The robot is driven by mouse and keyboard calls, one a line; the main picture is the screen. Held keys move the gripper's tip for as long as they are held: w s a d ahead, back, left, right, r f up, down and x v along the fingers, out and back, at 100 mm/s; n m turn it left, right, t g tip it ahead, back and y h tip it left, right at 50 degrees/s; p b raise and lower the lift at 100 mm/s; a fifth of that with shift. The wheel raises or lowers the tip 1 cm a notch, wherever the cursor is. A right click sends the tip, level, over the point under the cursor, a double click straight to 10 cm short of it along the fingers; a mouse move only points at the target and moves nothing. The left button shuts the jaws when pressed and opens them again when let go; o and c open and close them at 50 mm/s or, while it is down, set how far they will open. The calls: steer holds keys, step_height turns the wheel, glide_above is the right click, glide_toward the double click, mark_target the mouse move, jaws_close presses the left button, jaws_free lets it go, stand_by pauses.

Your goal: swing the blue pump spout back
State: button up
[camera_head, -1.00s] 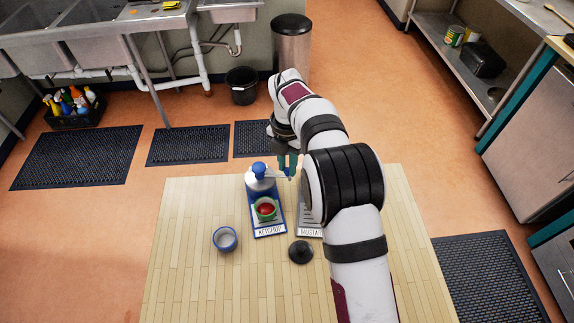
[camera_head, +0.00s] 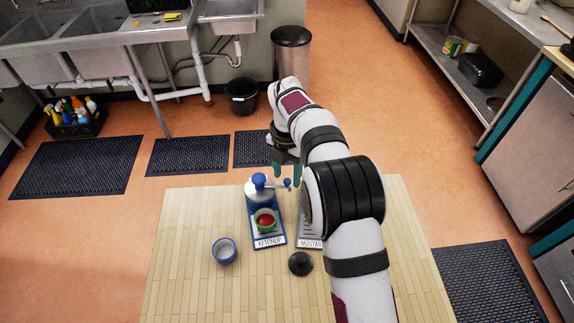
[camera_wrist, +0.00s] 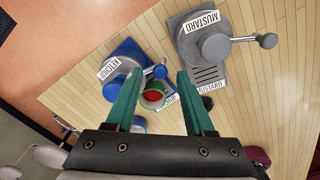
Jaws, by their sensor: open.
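The blue pump (camera_head: 259,182) stands on a blue base labelled KETCHUP (camera_head: 250,228); it also shows in the wrist view (camera_wrist: 116,68). Its spout (camera_head: 284,184) points to the right in the head view and ends in a blue knob, off to the side of the cup. A green-rimmed cup (camera_head: 264,220) with red contents sits on the base in front of the pump. My gripper (camera_wrist: 160,78) is open and empty, its teal fingers either side of the spout's knob in the wrist picture. Whether they touch the spout is unclear; they look above it.
A grey mustard pump (camera_wrist: 214,46) stands beside the blue one, mostly hidden by my arm in the head view. A blue cup (camera_head: 225,251) and a black lid (camera_head: 301,263) lie in front on the wooden table (camera_head: 185,280). The table's left side is clear.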

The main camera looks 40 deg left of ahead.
mark_target(287, 180)
step_height(287, 180, up, 11)
steer(key=shift+r, duration=0.1)
stand_by(0.3)
steer(key=d+r+m, duration=0.4)
steer(key=d+m, duration=0.5)
steer(key=d, duration=0.2)
steer(key=d+r+m, duration=0.3)
steer(key=d+m, duration=0.6)
steer(key=d, duration=0.2)
steer(key=s+d+f+m+y, duration=0.1)
steer(key=s+d+f+m, duration=0.2)
steer(key=s+d+m, duration=0.5)
steer(key=s+d+f+m, duration=0.3)
steer(key=s+d+m, duration=0.5)
steer(key=s+m, duration=0.4)
steer(key=m, duration=0.5)
steer(key=shift+f+y, duration=0.25)
steer(key=shift+y, duration=0.15)
